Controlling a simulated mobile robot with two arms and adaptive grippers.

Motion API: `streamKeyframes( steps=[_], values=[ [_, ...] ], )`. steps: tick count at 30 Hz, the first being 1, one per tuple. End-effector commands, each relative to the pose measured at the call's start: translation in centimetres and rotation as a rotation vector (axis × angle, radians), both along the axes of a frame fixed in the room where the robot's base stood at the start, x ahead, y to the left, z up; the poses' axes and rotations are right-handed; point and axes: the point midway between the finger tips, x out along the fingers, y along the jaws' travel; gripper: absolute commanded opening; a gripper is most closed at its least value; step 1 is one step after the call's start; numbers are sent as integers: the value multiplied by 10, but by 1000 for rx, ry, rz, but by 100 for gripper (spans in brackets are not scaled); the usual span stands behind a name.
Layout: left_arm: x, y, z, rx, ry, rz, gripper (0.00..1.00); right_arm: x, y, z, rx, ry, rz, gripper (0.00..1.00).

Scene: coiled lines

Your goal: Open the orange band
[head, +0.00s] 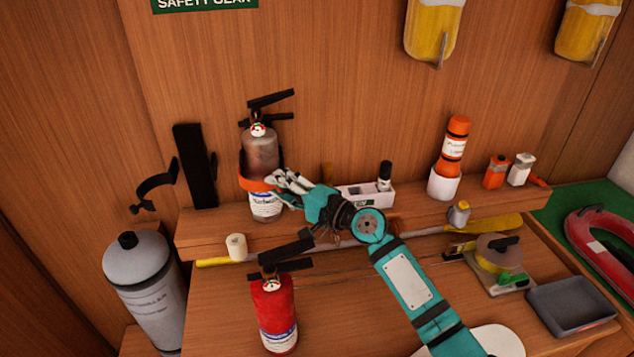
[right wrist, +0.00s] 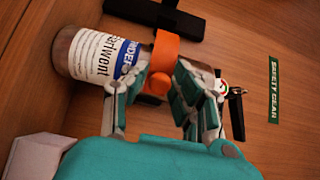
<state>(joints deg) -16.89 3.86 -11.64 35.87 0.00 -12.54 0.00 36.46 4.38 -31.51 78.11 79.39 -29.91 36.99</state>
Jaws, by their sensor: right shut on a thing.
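The orange band (head: 254,184) goes around a grey-brown extinguisher (head: 262,155) that stands upright on the wooden shelf against the wall. My right gripper (head: 280,183) reaches the band's front from the right, at its right side. In the right wrist view the band (right wrist: 166,48) crosses the extinguisher's body (right wrist: 85,52) beside its white and blue label. An orange tab (right wrist: 157,84) stands out from the band between the fingers of my right gripper (right wrist: 166,76), which are shut on it. The fingers partly hide the tab and band. My left gripper is not in view.
A red extinguisher (head: 275,312) stands below, in front of the shelf. A black bracket (head: 155,186) is at the left, above a grey cylinder (head: 145,280).

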Motion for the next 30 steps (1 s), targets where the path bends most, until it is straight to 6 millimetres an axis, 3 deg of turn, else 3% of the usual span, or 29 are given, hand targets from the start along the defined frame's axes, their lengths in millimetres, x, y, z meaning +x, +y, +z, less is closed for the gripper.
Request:
streamKeyframes(
  steps=[10,11,14,23,30],
  values=[
    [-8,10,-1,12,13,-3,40,-2,5,-4,-6,3,5,0],
    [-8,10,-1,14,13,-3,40,-2,5,-4,-6,3,5,30],
    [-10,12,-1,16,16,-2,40,-2,5,-3,-6,3,4,43],
    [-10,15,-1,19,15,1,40,-3,3,-1,-3,-1,3,43],
    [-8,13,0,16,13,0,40,-22,-28,-2,-5,0,1,43]
  ],
)
